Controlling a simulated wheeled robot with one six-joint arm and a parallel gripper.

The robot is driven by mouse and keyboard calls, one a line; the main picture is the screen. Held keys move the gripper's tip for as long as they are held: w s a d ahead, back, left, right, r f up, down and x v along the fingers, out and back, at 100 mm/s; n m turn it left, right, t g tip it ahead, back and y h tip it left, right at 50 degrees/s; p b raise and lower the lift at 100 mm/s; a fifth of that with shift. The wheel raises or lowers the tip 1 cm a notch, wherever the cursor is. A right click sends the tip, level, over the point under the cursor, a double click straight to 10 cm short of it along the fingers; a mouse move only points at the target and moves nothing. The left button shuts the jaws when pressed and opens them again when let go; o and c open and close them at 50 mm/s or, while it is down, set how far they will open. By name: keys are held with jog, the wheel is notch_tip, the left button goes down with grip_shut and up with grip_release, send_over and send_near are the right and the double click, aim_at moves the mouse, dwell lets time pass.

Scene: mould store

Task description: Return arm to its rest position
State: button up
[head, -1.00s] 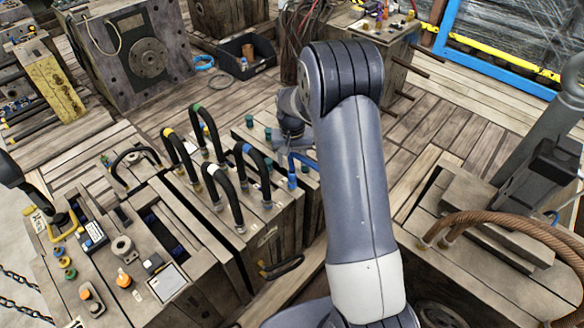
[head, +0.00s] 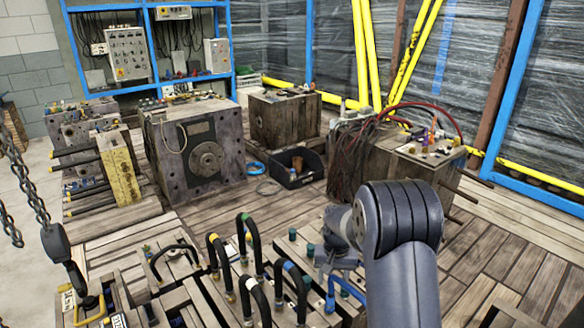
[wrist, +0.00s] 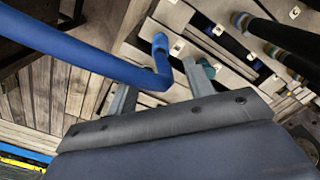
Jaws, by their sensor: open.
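My arm (head: 405,240) rises at the lower right of the head view, bent at its elbow, with the wrist (head: 342,225) reaching down over the mould blocks. In the wrist view my gripper (wrist: 160,84) has its two fingers apart, with nothing visibly clamped between them. A blue hose (wrist: 80,55) crosses the wrist view close to the fingers; I cannot tell whether it touches them. In the head view a blue hose (head: 347,288) shows just below the wrist. The fingers are hard to make out there.
Black hose loops (head: 262,250) stand up from the mould to the left of my wrist. A wooden block with red cables (head: 365,160) stands behind the arm. A black bin (head: 297,168) sits on the planks. The planked floor at right (head: 490,235) is mostly clear.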

aim_at(331, 293)
notch_tip(331, 293, down, 8)
jog(key=shift+f, duration=0.1)
jog(key=shift+r, duration=0.25)
